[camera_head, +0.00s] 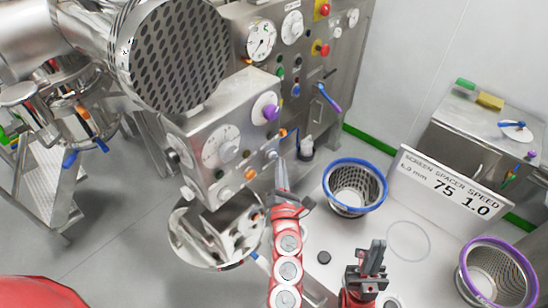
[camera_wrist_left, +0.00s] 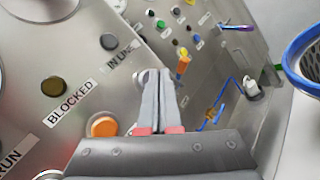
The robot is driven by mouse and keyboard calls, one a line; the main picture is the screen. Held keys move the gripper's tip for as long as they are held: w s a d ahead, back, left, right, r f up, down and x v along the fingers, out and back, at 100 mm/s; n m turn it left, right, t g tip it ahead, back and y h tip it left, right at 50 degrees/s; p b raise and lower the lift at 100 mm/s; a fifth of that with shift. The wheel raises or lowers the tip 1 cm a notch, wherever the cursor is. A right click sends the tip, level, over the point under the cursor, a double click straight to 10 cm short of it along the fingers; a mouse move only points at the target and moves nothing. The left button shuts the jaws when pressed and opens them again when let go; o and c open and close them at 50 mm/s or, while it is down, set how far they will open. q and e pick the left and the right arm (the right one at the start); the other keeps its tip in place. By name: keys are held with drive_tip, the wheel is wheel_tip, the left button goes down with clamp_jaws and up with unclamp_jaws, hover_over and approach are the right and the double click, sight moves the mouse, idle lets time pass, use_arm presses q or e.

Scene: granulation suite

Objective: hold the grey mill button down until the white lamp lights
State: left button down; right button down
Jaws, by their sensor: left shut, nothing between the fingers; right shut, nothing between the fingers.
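My left gripper (camera_head: 282,172) is shut and empty, its fingertips at the right end of the steel panel box's front face. In the left wrist view its fingertips (camera_wrist_left: 154,78) overlap a small grey round button (camera_wrist_left: 139,77), which they partly hide. The button also shows in the head view (camera_head: 271,154). I cannot tell whether the fingers touch or press it. A dark lamp (camera_wrist_left: 109,41) and an olive lamp (camera_wrist_left: 52,86) labelled BLOCKED look unlit. I cannot make out a lit white lamp. My right gripper (camera_head: 371,258) is shut and empty, low and apart from the panel.
An orange button (camera_wrist_left: 102,126) sits near my left fingers. A purple knob (camera_head: 266,107) sits on the panel box. A steel bowl (camera_head: 218,233) is below it. A blue-rimmed basket (camera_head: 355,187) and purple-rimmed basket (camera_head: 497,272) stand right. A sign (camera_head: 447,186) reads 75 and 1.0.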

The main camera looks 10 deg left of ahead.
use_arm(q)
drive_tip(key=shift+w+a, duration=0.3)
drive_tip(key=shift+a, duration=0.1)
idle(4.8)
drive_tip(key=shift+s+d+b, duration=0.1)
drive_tip(key=shift+b, duration=0.25)
drive_tip(key=shift+s+d, duration=0.45)
drive_tip(key=shift+d, duration=0.2)
drive_tip(key=shift+s+d+b, duration=0.5)
drive_tip(key=shift+s+d, duration=0.25)
drive_tip(key=shift+d, duration=0.25)
drive_tip(key=shift+s+d+b, duration=0.45)
drive_tip(key=shift+s+d, duration=0.25)
drive_tip(key=shift+d, duration=0.3)
